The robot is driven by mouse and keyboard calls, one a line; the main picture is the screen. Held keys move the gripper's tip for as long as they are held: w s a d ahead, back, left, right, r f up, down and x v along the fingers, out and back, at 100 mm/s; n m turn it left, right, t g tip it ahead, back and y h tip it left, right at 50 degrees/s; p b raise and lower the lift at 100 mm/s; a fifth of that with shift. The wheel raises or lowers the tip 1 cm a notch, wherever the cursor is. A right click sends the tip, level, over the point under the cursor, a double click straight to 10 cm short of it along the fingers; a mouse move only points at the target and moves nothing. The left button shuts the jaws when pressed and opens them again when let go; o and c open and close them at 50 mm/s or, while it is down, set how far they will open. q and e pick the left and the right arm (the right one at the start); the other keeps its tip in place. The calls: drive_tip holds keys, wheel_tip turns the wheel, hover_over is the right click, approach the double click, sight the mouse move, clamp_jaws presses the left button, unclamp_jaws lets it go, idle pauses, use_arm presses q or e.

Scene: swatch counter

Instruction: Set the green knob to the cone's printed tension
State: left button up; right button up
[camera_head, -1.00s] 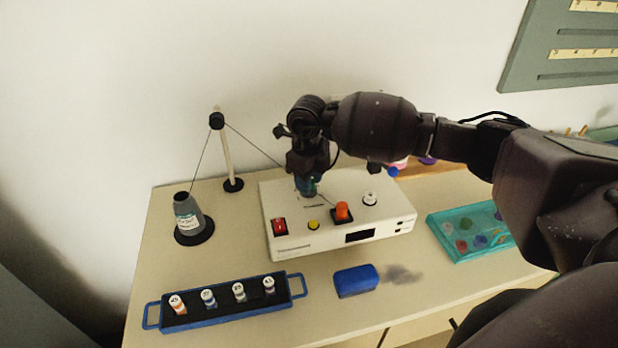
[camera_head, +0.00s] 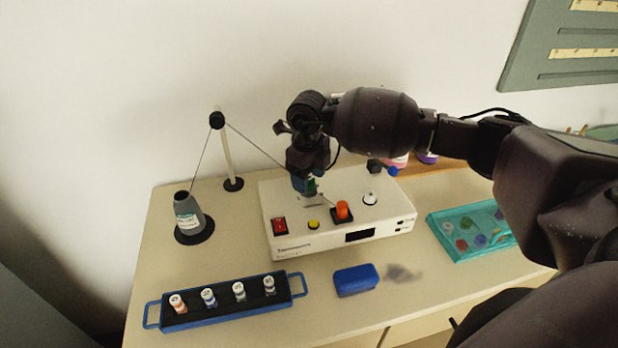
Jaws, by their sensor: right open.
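The white device box (camera_head: 290,240) stands on the counter, with a red switch, a yellow button, an orange knob and a white knob on top. The green knob (camera_head: 312,186) shows only as a small green patch under my right gripper (camera_head: 306,188), which hides most of it. My right gripper is open and points down at the knob; I cannot tell whether its fingers touch it. The grey cone (camera_head: 186,212) stands upright on a black base at the left with a pale label, too small to read. My left gripper is not in view.
A blue tray (camera_head: 232,317) with several labelled small spools lies at the front left. A blue block (camera_head: 356,280) lies in front of the box. A teal tray (camera_head: 470,257) with coloured pieces is at the right. A thread runs from the cone over a post (camera_head: 227,160).

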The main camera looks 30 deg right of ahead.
wheel_tip(320, 180, up, 10)
idle(0.5)
drive_tip(key=shift+s, duration=0.1)
